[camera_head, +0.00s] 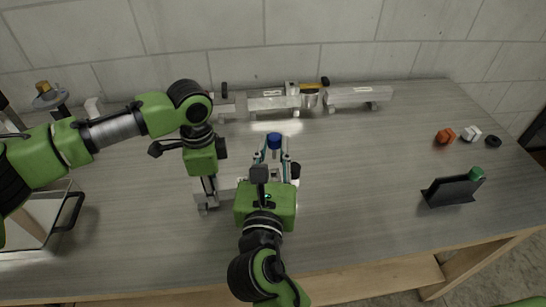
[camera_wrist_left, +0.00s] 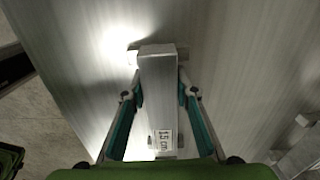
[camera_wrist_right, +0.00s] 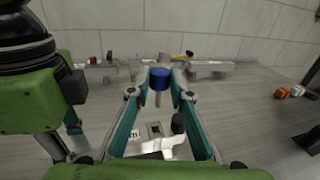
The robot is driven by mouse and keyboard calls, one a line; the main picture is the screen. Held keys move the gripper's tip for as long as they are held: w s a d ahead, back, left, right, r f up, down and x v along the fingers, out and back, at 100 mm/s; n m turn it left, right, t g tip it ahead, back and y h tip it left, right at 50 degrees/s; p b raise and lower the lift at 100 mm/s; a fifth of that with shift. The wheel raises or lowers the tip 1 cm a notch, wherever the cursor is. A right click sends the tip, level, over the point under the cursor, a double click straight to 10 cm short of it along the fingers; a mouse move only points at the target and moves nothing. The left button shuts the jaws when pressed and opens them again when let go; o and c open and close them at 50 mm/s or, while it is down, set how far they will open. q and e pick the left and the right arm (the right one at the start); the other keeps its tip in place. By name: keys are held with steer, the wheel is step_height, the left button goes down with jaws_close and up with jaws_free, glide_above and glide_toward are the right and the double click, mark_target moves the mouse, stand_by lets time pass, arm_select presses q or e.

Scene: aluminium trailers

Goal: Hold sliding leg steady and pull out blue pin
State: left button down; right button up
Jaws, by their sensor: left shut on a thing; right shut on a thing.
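The sliding leg is a pale aluminium bar (camera_wrist_left: 158,90) with a "15 cm" label, standing between the fingers of my left gripper (camera_wrist_left: 160,92), which is shut on it. In the head view, the leg (camera_head: 203,194) shows below my left gripper, partly hidden by it. The blue pin (camera_wrist_right: 160,79) has a round blue head and a short grey shaft, held between the fingertips of my right gripper (camera_wrist_right: 159,80). The shaft's lower end shows and looks clear of the metal bracket (camera_wrist_right: 153,130) below. In the head view the pin's blue head (camera_head: 274,140) sits at my right gripper's tips.
A long aluminium trailer assembly (camera_head: 345,96) lies along the back. Orange (camera_head: 445,135), white (camera_head: 471,133) and black (camera_head: 493,141) small parts lie at the right, near a black stand (camera_head: 452,191) with a green knob. A handled tray (camera_head: 70,212) is at left. The centre-right table is clear.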

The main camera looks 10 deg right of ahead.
arm_select(q)
steer(key=c, duration=1.5)
jaws_free()
steer(key=shift+r, duration=0.1)
step_height(320, 180, up, 12)
steer(key=shift+f, duration=0.1)
